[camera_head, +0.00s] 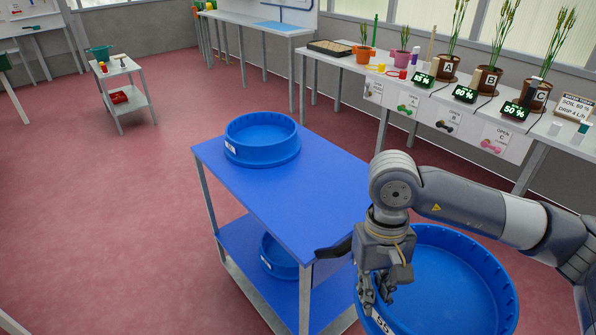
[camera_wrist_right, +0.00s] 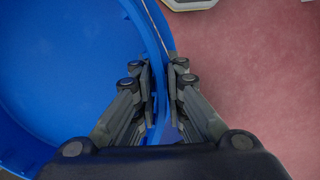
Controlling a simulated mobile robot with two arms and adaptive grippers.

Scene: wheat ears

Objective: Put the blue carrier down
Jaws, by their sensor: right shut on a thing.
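The blue carrier is a round, shallow blue tub (camera_head: 455,275) at the lower right of the head view, labelled 55 on its near side. My right gripper (camera_head: 377,292) is shut on its left rim. In the right wrist view the two fingers (camera_wrist_right: 160,90) pinch the tub's wall (camera_wrist_right: 150,30), with its inside at left and red floor at right. The tub is beside the right end of the blue cart; its underside is hidden, so I cannot tell what is below it. My left gripper is not in view.
A blue two-shelf cart (camera_head: 290,200) carries a similar round tub (camera_head: 262,140) on its top and another (camera_head: 278,258) on its lower shelf. The front of the cart top is bare. A white bench (camera_head: 345,58) with potted wheat stands behind. Red floor at left is open.

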